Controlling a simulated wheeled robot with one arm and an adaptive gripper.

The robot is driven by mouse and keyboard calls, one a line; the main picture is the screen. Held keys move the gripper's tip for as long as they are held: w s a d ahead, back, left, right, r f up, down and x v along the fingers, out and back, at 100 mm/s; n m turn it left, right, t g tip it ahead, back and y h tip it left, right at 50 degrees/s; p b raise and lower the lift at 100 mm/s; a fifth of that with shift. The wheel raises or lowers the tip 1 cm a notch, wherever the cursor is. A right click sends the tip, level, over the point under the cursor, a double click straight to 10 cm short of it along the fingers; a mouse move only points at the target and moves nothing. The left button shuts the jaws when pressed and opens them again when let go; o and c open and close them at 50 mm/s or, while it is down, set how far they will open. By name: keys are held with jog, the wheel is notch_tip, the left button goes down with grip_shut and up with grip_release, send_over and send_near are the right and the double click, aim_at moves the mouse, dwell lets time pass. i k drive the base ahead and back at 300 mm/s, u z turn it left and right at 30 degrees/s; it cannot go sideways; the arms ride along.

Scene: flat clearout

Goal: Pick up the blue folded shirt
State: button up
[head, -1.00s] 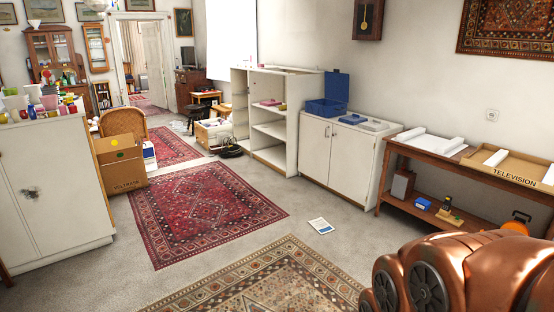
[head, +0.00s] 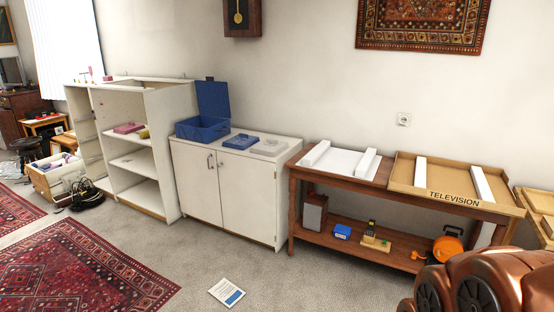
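A flat blue folded item (head: 240,141), which looks like the blue folded shirt, lies on top of the white cabinet (head: 222,188). It sits just right of an open blue box (head: 203,126) with its lid up, and left of a grey flat item (head: 270,147). My gripper is not in view. Only a copper-coloured part of my own body shows at the bottom right.
A wooden table (head: 340,184) with a cardboard television box (head: 452,190) stands right of the cabinet. An open white shelf unit (head: 163,150) stands left. A booklet (head: 227,292) lies on the carpet. The floor before the cabinet is otherwise clear.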

aim_at(241, 141)
jog(key=z, duration=0.1)
jog(key=i, duration=1.9)
jog(key=u, duration=0.5)
jog(key=i, duration=2.05)
jog(key=u, duration=0.85)
jog(key=i, duration=0.8)
jog(key=u, duration=0.2)
